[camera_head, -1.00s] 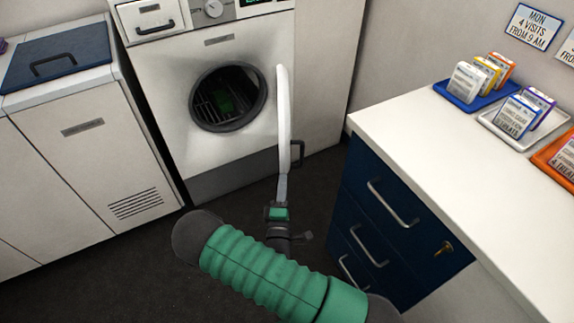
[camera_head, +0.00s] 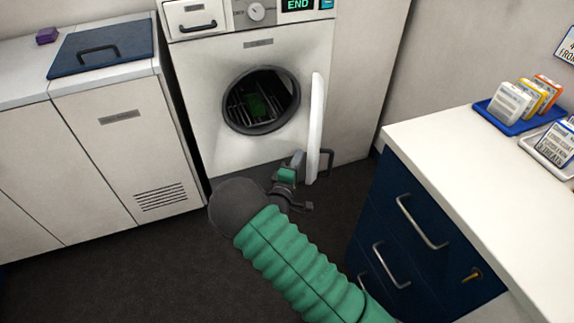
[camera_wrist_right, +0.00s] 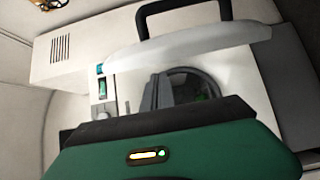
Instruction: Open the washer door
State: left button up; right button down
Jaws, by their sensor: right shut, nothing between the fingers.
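The white washer (camera_head: 225,150) stands against the back wall. Its round drum opening (camera_head: 261,100) is uncovered, with a dark rack and something green inside. The washer door (camera_head: 316,125) stands swung out, seen nearly edge-on at the right of the opening. Its black handle (camera_head: 327,162) is on the far right side. The door and handle (camera_wrist_right: 200,10) also show in the right wrist view (camera_wrist_right: 190,45). My right gripper (camera_head: 298,158) is shut and empty, just left of the door's lower part, on its inner side; contact cannot be told. My left gripper is out of view.
A navy drawer unit with a white counter (camera_head: 440,135) stands at the right, its pull handles sticking out. A low white cabinet (camera_head: 120,150) with a blue lid (camera_head: 100,48) is left of the washer. Dark floor (camera_head: 120,270) is clear in front.

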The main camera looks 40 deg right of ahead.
jog(key=shift+s+d, duration=0.3)
